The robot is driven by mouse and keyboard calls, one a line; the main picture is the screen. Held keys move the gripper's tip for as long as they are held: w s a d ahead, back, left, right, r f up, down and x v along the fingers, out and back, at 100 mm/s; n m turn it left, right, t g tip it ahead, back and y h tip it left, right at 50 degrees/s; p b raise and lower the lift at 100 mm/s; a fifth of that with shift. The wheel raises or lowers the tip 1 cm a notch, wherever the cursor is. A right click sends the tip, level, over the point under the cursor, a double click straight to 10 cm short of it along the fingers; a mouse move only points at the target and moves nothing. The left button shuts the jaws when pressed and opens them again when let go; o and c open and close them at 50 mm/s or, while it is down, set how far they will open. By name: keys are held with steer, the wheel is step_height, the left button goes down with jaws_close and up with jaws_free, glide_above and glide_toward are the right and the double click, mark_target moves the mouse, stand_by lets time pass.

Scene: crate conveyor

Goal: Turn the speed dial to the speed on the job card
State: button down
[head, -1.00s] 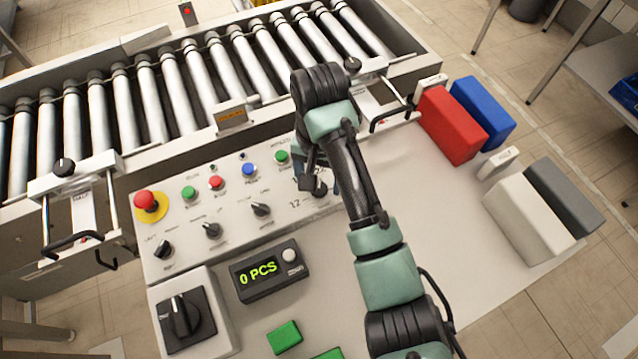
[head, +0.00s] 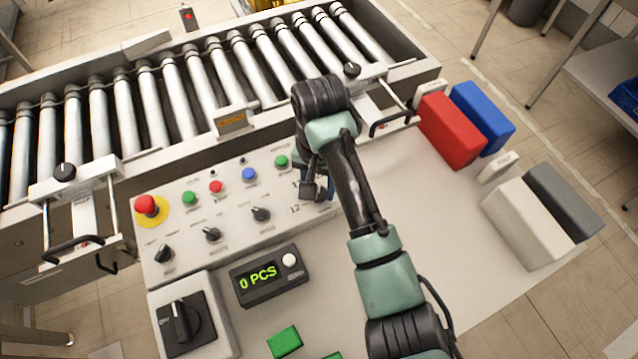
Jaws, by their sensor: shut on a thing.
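My gripper (head: 316,192) is at the right end of the pale control panel (head: 185,262), pointing down and shut on the speed dial. The dial itself is mostly hidden behind the gripper and my arm. Printed scale numbers, one of them reading 12, show just left of the gripper; the rest of the scale is covered. Which number the dial points to cannot be told. No job card with a readable speed shows in the head view.
The panel also holds a red emergency button (head: 147,205), several coloured buttons and black selector knobs (head: 261,214). A display reading 0 PCS (head: 268,276) and a large rotary switch (head: 181,322) sit nearer. The roller conveyor (head: 190,90) runs behind. Red (head: 450,130) and blue blocks stand right.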

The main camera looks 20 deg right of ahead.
steer(key=shift+r+p, duration=0.1)
steer(key=shift+p, duration=0.2)
steer(key=shift+r+m+p, duration=0.1)
steer(key=shift+m+p, duration=0.8)
steer(key=shift+p, duration=0.2)
steer(key=m+p, duration=0.2)
steer(key=p, duration=0.1)
steer(key=shift+m, duration=0.3)
steer(key=m+p, duration=0.2)
steer(key=m, duration=0.1)
steer(key=shift+m, duration=0.3)
steer(key=shift+f+m+p, duration=0.2)
steer(key=shift+m+p, duration=0.9)
steer(key=shift+m, duration=0.8)
steer(key=shift+c, duration=2.2)
jaws_free()
